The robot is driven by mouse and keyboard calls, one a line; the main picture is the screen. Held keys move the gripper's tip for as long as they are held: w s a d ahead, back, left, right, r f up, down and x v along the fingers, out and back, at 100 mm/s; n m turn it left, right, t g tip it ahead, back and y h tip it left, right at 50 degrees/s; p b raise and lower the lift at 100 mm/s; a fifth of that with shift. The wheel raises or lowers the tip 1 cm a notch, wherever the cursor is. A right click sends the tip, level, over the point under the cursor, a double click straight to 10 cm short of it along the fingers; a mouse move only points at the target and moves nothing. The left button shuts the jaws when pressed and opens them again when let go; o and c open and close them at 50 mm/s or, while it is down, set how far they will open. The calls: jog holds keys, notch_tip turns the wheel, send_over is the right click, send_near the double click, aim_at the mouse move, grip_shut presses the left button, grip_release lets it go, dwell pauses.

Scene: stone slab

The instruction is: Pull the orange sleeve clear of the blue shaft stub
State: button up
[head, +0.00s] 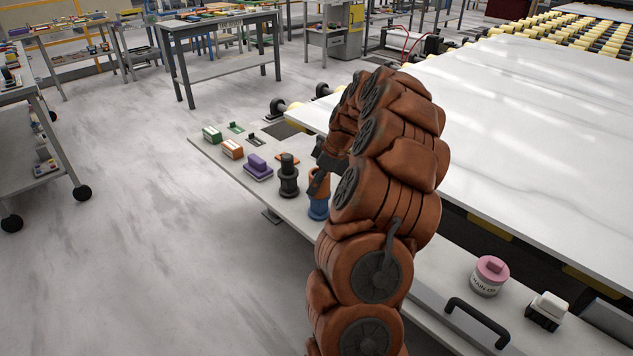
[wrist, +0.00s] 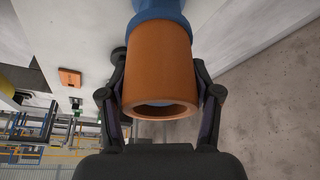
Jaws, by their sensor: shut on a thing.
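The orange sleeve (head: 319,180) stands upright around the upper part of the blue shaft stub (head: 318,209), at the edge of the grey ledge. In the wrist view the sleeve (wrist: 160,60) fills the middle, and the wide blue base of the stub (wrist: 158,10) shows directly beyond it. Inside the sleeve's near rim a grey-blue surface shows; how far the shaft reaches inside is unclear. My gripper (wrist: 159,82) is shut on the sleeve, one finger on each side. In the head view my arm partly hides the gripper (head: 322,172) and sleeve.
A black stepped post (head: 288,178) stands close left of the sleeve. Beyond it are a purple block (head: 258,166), orange-white block (head: 231,149) and green block (head: 212,134). A large white slab (head: 540,130) lies right of my arm. A pink-lidded tub (head: 488,277) stands nearer.

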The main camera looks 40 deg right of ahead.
jog(key=shift+c, duration=0.4)
jog(key=shift+r, duration=0.3)
jog(key=shift+r, duration=3.3)
jog(key=shift+r, duration=0.15)
notch_tip(320, 180, up, 6)
jog(key=shift+f+p, duration=0.1)
jog(key=shift+p, duration=0.45)
